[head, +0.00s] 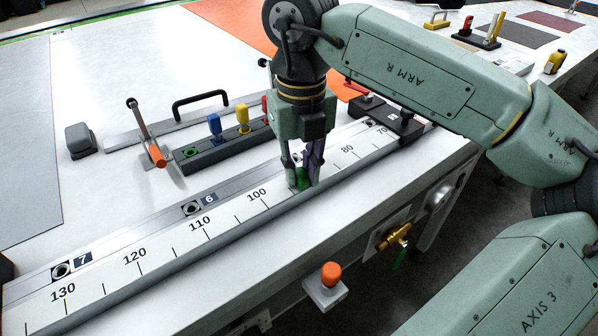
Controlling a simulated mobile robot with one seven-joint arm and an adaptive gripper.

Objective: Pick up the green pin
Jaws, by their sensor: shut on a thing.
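The green pin (302,180) is between the fingertips of my gripper (304,178), low over the table's front ruler strip, near the 90 to 100 part of the scale. My gripper points down and is shut on it. The fingers hide much of the pin, and I cannot tell whether it touches the strip. A dark pin block (225,147) stands behind and to the left. It holds a blue pin (215,126) and a yellow pin (243,118). Its left end shows a green-ringed hole (191,153).
A grey block (80,140) lies further left. A dark fixture (388,118) sits right of my gripper. An orange button (331,275) projects below the table's front edge.

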